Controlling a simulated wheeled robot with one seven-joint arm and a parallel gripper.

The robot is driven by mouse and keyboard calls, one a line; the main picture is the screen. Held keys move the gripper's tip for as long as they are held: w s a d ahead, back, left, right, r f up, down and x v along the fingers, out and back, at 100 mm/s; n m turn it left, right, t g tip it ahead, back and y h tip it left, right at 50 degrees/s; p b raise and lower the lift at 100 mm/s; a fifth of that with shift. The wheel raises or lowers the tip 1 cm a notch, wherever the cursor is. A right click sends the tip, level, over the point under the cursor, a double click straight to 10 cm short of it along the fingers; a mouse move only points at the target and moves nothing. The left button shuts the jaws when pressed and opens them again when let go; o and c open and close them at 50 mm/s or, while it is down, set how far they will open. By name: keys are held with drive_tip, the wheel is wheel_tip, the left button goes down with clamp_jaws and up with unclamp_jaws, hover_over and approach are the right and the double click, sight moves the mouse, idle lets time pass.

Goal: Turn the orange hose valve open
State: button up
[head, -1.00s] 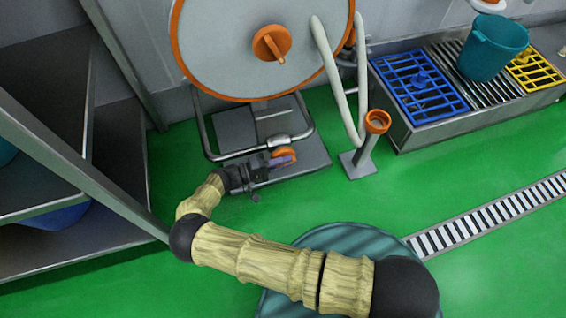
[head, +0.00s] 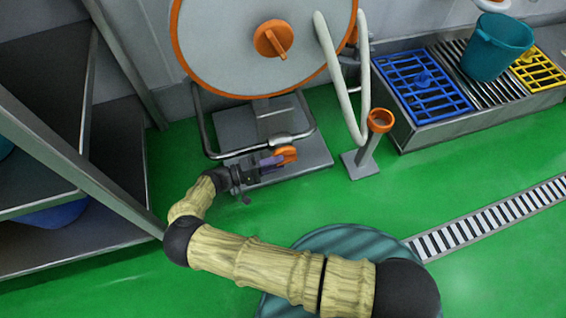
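The orange hose valve (head: 288,153) is a small orange handle low in front of the hose reel, by the end of a metal pipe. My gripper (head: 276,160), with purple fingers, reaches it from the left, low over the reel's base plate. The fingertips are at or just beside the valve's left side; I cannot tell whether they touch it. The fingers overlap in this view, so their opening is hidden.
The big reel (head: 262,70) with an orange rim stands behind the valve. A white hose (head: 364,85) hangs beside an orange-topped post (head: 380,122) on the right. A metal shelf (head: 75,165) is close on the left.

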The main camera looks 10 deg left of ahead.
drive_tip(key=b+v, duration=0.5)
drive_tip(key=v, duration=0.4)
